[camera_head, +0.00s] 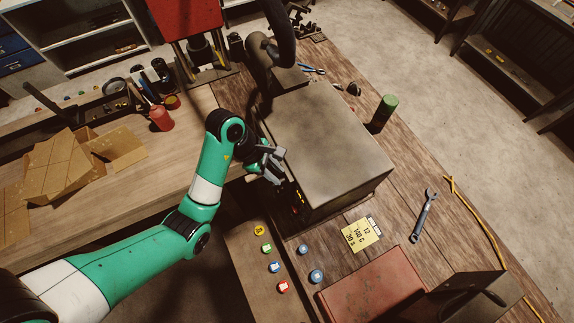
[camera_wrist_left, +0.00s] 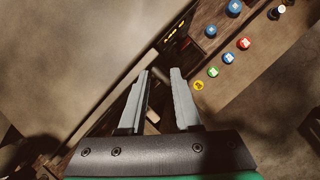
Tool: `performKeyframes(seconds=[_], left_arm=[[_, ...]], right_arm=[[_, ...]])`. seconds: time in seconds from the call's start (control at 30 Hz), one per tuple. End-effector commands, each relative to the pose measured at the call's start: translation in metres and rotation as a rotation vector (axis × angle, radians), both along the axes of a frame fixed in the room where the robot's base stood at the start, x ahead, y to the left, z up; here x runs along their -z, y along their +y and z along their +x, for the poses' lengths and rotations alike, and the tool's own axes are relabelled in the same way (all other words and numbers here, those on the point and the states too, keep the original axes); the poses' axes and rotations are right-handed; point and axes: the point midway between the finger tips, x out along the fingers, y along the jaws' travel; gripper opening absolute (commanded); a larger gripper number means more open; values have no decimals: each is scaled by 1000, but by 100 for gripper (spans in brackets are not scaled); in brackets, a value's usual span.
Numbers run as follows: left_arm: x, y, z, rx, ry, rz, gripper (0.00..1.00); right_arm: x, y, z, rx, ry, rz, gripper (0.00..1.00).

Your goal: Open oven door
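The oven (camera_head: 325,145) is a worn grey-beige metal box on the wooden bench in the head view. Its front side faces left and down, mostly in shadow, with small lit orange displays near its lower end. Its top fills the upper left of the wrist view. My left gripper (camera_head: 270,163) is at the oven's front side, near the upper edge. In the left wrist view, the left gripper (camera_wrist_left: 161,72) has its two grey fingers apart. A small pale piece, possibly a handle, shows between them; contact is unclear. My right gripper is not in view.
Coloured buttons (camera_head: 274,267) sit on a panel below the oven. A yellow note (camera_head: 361,234), a red box (camera_head: 375,292) and a wrench (camera_head: 424,215) lie nearby. Cardboard boxes (camera_head: 60,165) lie on the left bench.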

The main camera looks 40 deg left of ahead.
Motion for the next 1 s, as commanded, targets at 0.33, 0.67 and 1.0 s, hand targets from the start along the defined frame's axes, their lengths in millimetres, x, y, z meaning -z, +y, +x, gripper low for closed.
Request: performKeyframes(seconds=[0.33,0.67,1.0], left_arm=[[34,30,-29,-110,78,-26,32],[94,10,-15,-108,79,-26,32],[135,-5,-3,-109,74,-25,32]], right_arm=[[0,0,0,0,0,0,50],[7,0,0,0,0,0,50],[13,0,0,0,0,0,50]])
